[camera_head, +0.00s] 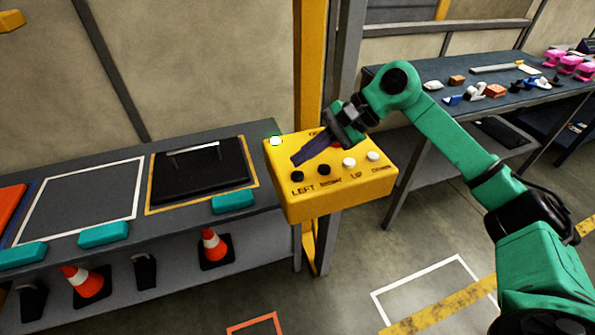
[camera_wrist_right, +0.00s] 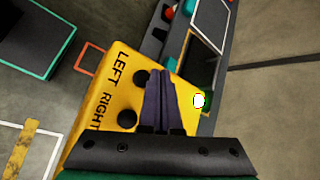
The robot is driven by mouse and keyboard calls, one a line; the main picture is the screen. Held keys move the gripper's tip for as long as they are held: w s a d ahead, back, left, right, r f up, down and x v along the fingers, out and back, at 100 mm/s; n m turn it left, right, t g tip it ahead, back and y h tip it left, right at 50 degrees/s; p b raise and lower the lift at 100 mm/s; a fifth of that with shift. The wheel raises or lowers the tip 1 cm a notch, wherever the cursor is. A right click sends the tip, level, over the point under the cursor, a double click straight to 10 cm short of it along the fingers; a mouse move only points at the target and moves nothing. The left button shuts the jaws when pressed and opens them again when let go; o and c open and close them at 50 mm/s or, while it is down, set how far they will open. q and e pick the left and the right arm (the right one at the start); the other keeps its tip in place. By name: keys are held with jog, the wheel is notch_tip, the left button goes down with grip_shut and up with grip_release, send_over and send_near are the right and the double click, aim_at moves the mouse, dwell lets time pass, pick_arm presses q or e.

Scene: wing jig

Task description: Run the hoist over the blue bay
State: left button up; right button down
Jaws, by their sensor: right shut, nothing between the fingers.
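A yellow control box (camera_head: 335,195) stands on a yellow post. It has a black LEFT button (camera_head: 297,176), a second black button (camera_head: 324,170) marked RIGHT in the wrist view, and two white buttons (camera_head: 349,162), one marked UP. A lit green lamp (camera_head: 275,141) sits at its far left corner. My right gripper (camera_head: 297,160) is shut and empty over the box top, its tips beyond the LEFT button; contact cannot be told. A blue line (camera_head: 18,232) edges a bay at far left, partly out of frame. A yellow part (camera_head: 10,21) at top left may be the hoist. My left gripper is out of view.
The grey bench (camera_head: 150,150) has a white-framed empty bay (camera_head: 82,196) and a yellow-framed bay with a black tray (camera_head: 200,172). An orange panel (camera_head: 10,203) lies at far left. Cones (camera_head: 215,245) stand below. A cluttered table (camera_head: 480,85) is at right.

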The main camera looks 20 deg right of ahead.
aim_at(303, 173)
notch_tip(303, 173, up, 4)
jog(key=shift+r+p, duration=0.2)
jog(key=shift+p, duration=0.9)
jog(key=shift+f, duration=0.1)
dwell(0.7)
